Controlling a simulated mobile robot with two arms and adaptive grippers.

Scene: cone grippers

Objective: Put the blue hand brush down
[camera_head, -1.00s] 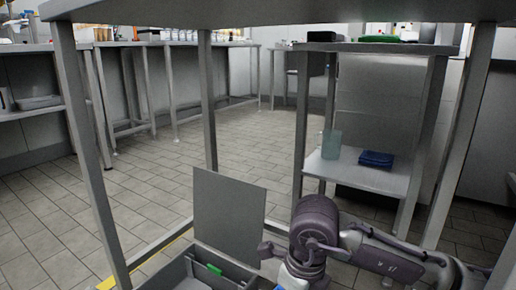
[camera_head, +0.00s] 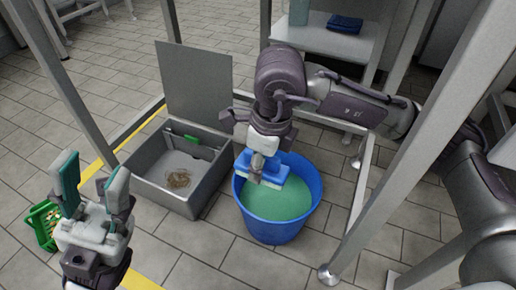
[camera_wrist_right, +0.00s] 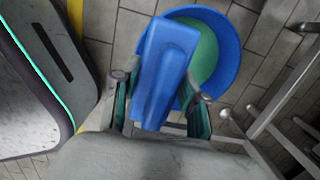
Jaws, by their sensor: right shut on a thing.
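The blue hand brush (camera_head: 290,168) is in my right gripper (camera_head: 262,170), which is shut on it. In the right wrist view the brush (camera_wrist_right: 165,65) lies between the two fingers of the right gripper (camera_wrist_right: 160,90). In both views the brush overlaps the opening of a blue bucket (camera_head: 272,230) with a green inside or content (camera_head: 280,203); I cannot tell its height above the rim. My left gripper (camera_head: 92,172) is at the left of the head view, open and empty, its fingers pointing up.
A green basket (camera_head: 42,222) sits at far left. Metal frame legs (camera_head: 400,150) stand close on the right. A dark blue folded cloth (camera_head: 345,22) lies on a shelf behind.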

